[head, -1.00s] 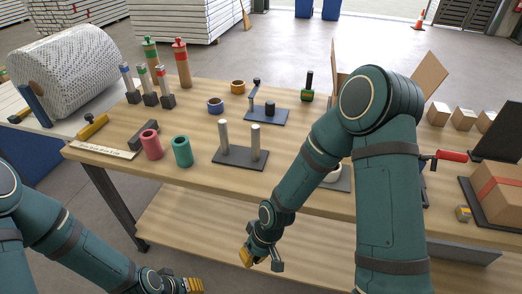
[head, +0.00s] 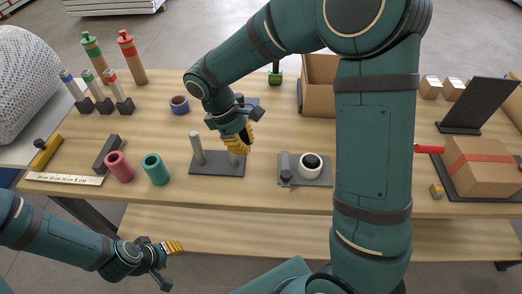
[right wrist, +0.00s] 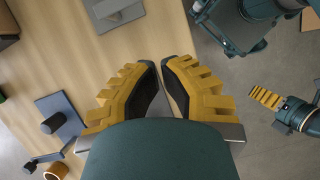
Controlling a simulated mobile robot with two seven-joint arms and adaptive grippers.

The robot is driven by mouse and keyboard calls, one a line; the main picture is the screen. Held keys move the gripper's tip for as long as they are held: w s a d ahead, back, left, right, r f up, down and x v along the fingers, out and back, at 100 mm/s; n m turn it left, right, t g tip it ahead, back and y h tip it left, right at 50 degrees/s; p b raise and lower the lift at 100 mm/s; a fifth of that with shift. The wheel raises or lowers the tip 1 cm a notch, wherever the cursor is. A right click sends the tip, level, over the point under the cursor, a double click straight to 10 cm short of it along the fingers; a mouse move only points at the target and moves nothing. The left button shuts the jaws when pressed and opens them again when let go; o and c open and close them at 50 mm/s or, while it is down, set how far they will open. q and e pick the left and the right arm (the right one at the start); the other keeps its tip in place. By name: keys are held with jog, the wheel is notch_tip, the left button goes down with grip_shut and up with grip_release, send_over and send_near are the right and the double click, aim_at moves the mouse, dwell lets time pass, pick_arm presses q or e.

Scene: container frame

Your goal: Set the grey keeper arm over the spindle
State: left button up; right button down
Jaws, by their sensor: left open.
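A plate (right wrist: 66,112) in the right wrist view carries a dark upright cylinder (right wrist: 53,123), which looks like the spindle. A thin grey arm with a black knob (right wrist: 30,168), which looks like the keeper arm, stands off beside the cylinder, not over it. In the head view my right arm hides most of this fixture. My right gripper (head: 237,143) hangs just above the two-post plate (head: 205,169), near its right post. My left gripper (head: 172,263) is open and empty, in front of the table.
A second plate (head: 322,180) carries a white ring with a black core (head: 310,164) and a grey block. Pink (head: 119,167) and green (head: 156,169) tubes stand left of the posts. A cardboard box (head: 318,85) stands at the back.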

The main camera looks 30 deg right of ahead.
aim_at(286, 165)
pick_arm(q)
jog(key=shift+w+f+b, duration=0.1)
jog(key=shift+f+b, duration=0.65)
jog(key=shift+b, duration=0.05)
pick_arm(e)
jog(key=s+d+f, duration=0.4)
jog(key=d+f, duration=0.1)
jog(key=f, duration=0.4)
jog(key=shift+s+d, duration=0.3)
jog(key=shift+d, duration=0.05)
jog(key=shift+f, duration=0.1)
pick_arm(q)
jog(key=shift+s+a+r, duration=0.1)
jog(key=shift+s+a, duration=0.15)
jog(key=shift+s, duration=0.8)
pick_arm(e)
jog(key=shift+s+d+n, duration=0.2)
jog(key=shift+s+n, duration=0.05)
jog(key=shift+n, duration=0.25)
